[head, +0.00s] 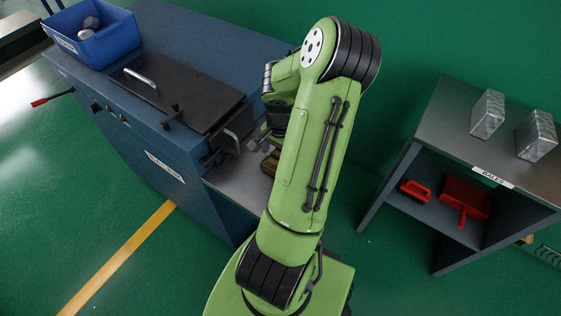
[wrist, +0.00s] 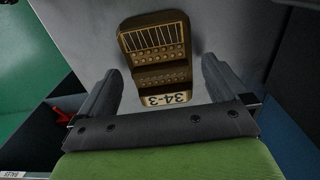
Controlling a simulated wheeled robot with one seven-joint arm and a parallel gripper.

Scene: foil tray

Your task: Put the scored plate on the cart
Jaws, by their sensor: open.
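In the wrist view a bronze-brown plate (wrist: 155,60) carries scored lines at its far end, rows of round studs and a white label reading 34-3. It lies on a grey surface. My gripper (wrist: 162,66) is open, with its two fingers apart on either side of the plate's near part and nothing clamped between them. In the head view a brown piece (head: 270,162), likely the same plate, shows on the grey ledge of the blue machine, partly hidden by my green arm. I cannot identify a cart in either view.
The blue machine (head: 175,165) has a dark lid with handles and a blue bin (head: 95,38) on top. A shelf unit (head: 450,125) labelled BALES holds two foil blocks (head: 488,114) above and red tools (head: 462,200) below. Green floor between them is clear.

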